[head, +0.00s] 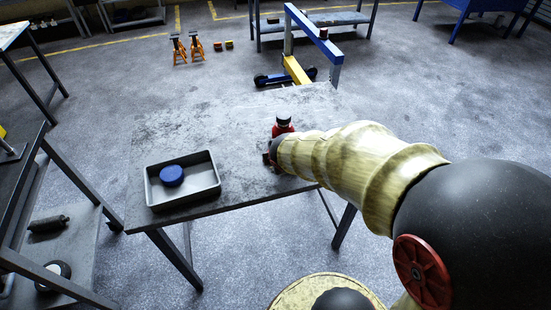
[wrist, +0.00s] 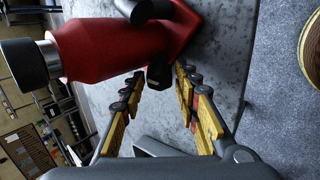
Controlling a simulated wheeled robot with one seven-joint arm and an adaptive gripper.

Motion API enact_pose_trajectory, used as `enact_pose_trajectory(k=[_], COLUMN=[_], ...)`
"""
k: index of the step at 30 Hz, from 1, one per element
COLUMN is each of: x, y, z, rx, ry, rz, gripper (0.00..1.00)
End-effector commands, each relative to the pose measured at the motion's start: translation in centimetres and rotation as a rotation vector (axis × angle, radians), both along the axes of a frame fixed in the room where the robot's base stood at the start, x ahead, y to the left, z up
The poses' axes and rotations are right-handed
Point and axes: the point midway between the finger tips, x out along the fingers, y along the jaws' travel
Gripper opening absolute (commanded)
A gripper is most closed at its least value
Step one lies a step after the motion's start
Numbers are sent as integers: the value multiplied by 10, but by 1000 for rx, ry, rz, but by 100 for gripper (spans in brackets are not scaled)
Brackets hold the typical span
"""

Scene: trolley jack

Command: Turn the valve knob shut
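A red bottle jack (head: 283,128) with a black top stands on the grey table, partly hidden by my arm in the head view. In the wrist view the red jack (wrist: 110,50) appears lying sideways, with its black top at the left and its red base at the right. A small black knob (wrist: 157,76) sticks out low on the jack's side. My gripper (wrist: 160,75) is open, with its yellow and black fingers on either side of the knob near the fingertips. I cannot tell whether either finger touches it. In the head view my arm hides most of the gripper.
A grey tray (head: 154,193) with a blue round object (head: 172,176) in it sits at the table's left front. A short black cylinder (wrist: 150,8) juts from the jack near the knob. The table's (head: 200,120) back left is clear. A blue and yellow hoist (head: 296,70) stands behind.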

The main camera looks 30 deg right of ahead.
Motion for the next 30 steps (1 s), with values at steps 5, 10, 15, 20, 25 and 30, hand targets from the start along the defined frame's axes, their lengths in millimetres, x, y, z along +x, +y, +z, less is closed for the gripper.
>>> enact_pose_trajectory(k=[5, 10, 15, 20, 25, 30], x=[0, 0, 0, -7, -24, -44], y=[0, 0, 0, 3, 10, 19], z=[0, 0, 2, 13, 37, 64], rx=[-1, -1, -1, -1, -2, -2], ry=[-1, -1, -2, -4, -6, -6], rz=[1, 1, 1, 0, 0, 0], gripper=[44, 44, 44, 44, 44, 44])
